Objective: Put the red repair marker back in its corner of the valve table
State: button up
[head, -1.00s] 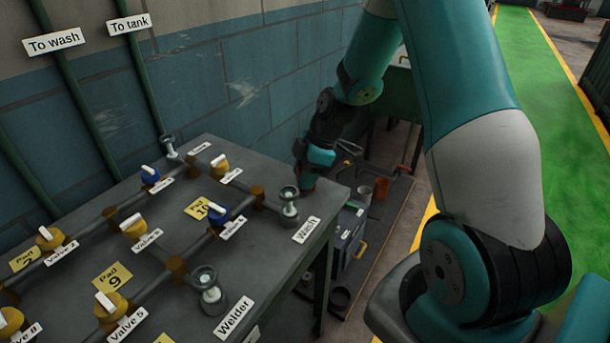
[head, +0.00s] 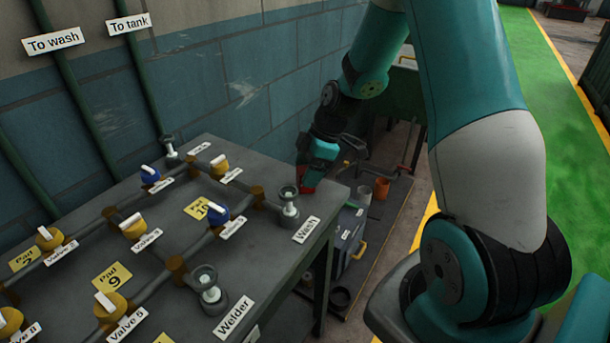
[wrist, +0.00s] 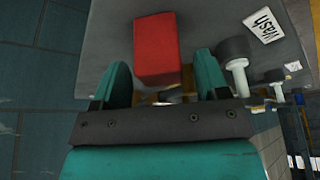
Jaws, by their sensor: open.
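The red repair marker (head: 307,187) stands at the far right corner of the valve table (head: 262,166), behind the valve by the Wash label. In the head view it is partly hidden by my gripper (head: 314,172), which is just above it. In the wrist view the marker (wrist: 157,48) is a plain red block over the grey table top. It lies between the lines of the two teal fingers of my gripper (wrist: 162,76), with a gap on each side. The gripper is open. Whether the fingertips still reach down beside the marker is unclear.
A grey valve post (head: 289,203) stands close to the marker, near the Wash label (head: 306,230). The blue-tiled wall (head: 285,95) runs behind the table. Pipes and yellow and blue valves fill the rest of the table top. An orange cup (head: 381,188) is beyond the table.

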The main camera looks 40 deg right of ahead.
jog(key=v, duration=0.9)
jog(key=s+a+r+m, duration=0.1)
jog(key=s+a+r, duration=0.2)
jog(key=a, duration=0.5)
jog(key=s+a+r+m, duration=0.1)
jog(key=s+a+r, duration=0.25)
jog(key=a, duration=0.45)
jog(key=s+a+r+m+g, duration=0.1)
jog(key=s+a+m, duration=0.1)
jog(key=s+a, duration=0.2)
jog(key=s+a+r+m, duration=0.1)
jog(key=s+a, duration=0.4)
jog(key=s, duration=0.5)
jog(key=shift+s+a+r+m+g, duration=0.2)
jog(key=shift+m+g, duration=0.2)
jog(key=shift+m, duration=0.1)
